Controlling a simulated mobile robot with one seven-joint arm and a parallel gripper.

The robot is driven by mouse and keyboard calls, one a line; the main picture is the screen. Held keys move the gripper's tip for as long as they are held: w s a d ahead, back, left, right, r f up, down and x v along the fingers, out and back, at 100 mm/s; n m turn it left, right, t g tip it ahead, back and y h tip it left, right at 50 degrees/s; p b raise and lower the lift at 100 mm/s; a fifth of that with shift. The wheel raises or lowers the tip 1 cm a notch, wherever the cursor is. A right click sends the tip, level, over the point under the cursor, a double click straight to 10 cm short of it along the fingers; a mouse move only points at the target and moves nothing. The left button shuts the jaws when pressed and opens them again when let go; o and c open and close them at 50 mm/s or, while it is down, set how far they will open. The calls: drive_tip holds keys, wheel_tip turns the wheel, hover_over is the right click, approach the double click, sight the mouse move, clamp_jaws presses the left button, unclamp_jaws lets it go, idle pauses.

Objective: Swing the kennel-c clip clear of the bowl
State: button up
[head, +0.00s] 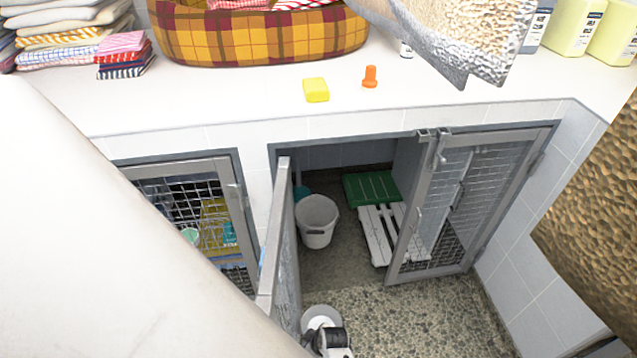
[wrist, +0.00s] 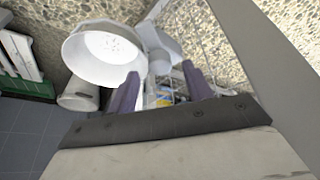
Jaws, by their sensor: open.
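A round white bowl (wrist: 88,52) shows in the wrist view, its inside toward the camera, beside wire mesh. It looks like the white disc (head: 318,313) low in the head view, near the open kennel door (head: 273,245). A pale grey piece (wrist: 163,42) beside the bowl's rim looks like the clip; I cannot tell whether it overlaps the rim. My gripper (wrist: 160,82) is open, its two purple-grey fingers apart near the bowl's lower right edge. In the head view my gripper (head: 328,340) is at the bottom, just below the disc. Nothing shows held.
A white bucket (head: 317,222), a white slatted board (head: 378,236) and a green slatted board (head: 371,188) are in the open kennel. Closed mesh doors flank the opening. The counter (head: 230,100) above holds towels (head: 70,30), a plaid bed (head: 255,38) and a yellow block (head: 316,90).

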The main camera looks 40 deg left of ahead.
drive_tip(key=v, duration=1.1)
drive_tip(key=shift+r, duration=0.25)
